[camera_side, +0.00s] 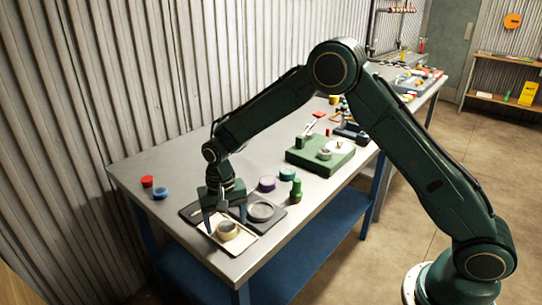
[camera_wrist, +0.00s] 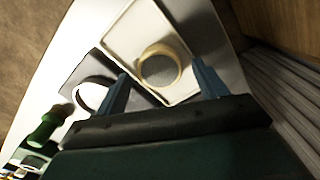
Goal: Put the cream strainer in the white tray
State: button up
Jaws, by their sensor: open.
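The cream strainer (camera_side: 227,230) is a short round ring with a grey mesh inside. It sits in the white tray (camera_side: 243,243), toward the tray's edge nearest my gripper. The wrist view shows the strainer (camera_wrist: 160,64) inside the tray (camera_wrist: 123,32), between and beyond my fingertips. My gripper (camera_side: 226,222) is open, pointing down, with its fingers apart above the tray area. The wrist view shows both blue fingers (camera_wrist: 160,84) spread with nothing held between them. I cannot tell from these views whether a finger touches the strainer.
A dark tray (camera_side: 280,215) with a grey ring (camera_side: 261,212) lies beside the white tray. Red (camera_side: 147,181) and blue (camera_side: 160,193) caps are at left. The table's left middle is clear.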

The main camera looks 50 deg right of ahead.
aim_at(228, 226)
notch_tip(228, 226, up, 12)
jog(key=shift+f, duration=0.2)
dwell(0.4)
dwell(0.5)
jog(key=s+d+r+n+t, duration=0.1)
jog(key=s+d+r, duration=0.3)
jog(key=s+r, duration=0.35)
jog(key=s+d+r+n+t, duration=0.2)
jog(key=s+d+r, duration=0.1)
jog(key=s+r, duration=0.4)
jog(key=s+d+f+n+t, duration=0.1)
jog(key=s+d, duration=0.1)
jog(key=s, duration=0.7)
jog(key=s+d+n+t, duration=0.1)
jog(key=s+d, duration=0.1)
jog(key=s, duration=0.7)
jog(key=shift+f+t, duration=0.3)
jog(key=shift+f, duration=0.1)
